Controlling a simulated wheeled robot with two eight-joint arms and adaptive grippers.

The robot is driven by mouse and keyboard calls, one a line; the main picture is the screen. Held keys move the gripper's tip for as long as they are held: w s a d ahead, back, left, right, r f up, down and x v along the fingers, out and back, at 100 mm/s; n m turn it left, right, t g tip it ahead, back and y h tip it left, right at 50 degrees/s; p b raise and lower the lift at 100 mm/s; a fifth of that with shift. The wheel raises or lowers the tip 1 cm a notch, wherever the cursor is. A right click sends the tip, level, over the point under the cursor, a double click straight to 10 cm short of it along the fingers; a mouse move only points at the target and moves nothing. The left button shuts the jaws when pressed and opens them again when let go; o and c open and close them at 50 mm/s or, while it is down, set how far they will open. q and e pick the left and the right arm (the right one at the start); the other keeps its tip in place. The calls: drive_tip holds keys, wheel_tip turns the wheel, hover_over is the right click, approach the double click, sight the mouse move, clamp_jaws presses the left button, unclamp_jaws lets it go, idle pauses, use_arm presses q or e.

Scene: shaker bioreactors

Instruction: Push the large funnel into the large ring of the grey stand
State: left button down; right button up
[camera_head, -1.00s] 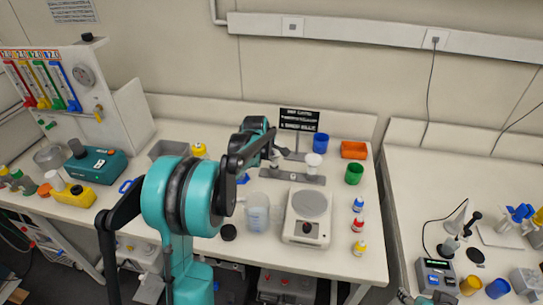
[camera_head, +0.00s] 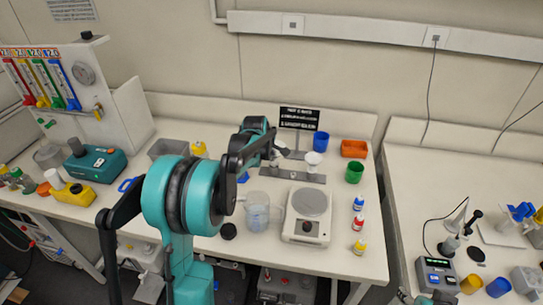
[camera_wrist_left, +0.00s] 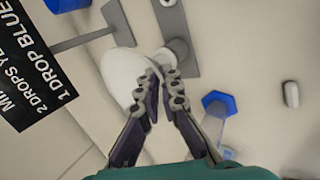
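The large funnel (camera_wrist_left: 122,76) is white and lies tilted at the fingertips of my left gripper (camera_wrist_left: 163,76) in the left wrist view. In the head view the funnel (camera_head: 283,149) shows at the gripper's far side, above the back of the grey stand (camera_head: 300,176). The stand's left ring (camera_wrist_left: 178,51) is beside the fingertips, apart from the funnel's wide part. The left fingers are close together, with nothing clearly between them. The funnel's stem is hidden.
A smaller white funnel (camera_head: 313,160) sits at the stand's right end. The sign (camera_head: 299,119) stands behind, with a blue cup (camera_head: 320,142) and green cup (camera_head: 354,172) to the right. A beaker (camera_head: 257,212) and white stirrer (camera_head: 308,216) are in front.

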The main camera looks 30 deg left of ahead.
use_arm(q)
drive_tip(key=shift+f+b, duration=0.35)
drive_tip(key=shift+f, duration=0.25)
idle(0.7)
drive_tip(key=c, duration=1.6)
unclamp_jaws()
drive_tip(key=shift+c, duration=0.2)
drive_tip(key=shift+r, duration=0.15)
drive_tip(key=v, duration=1.1)
drive_tip(key=shift+s+r, duration=0.3)
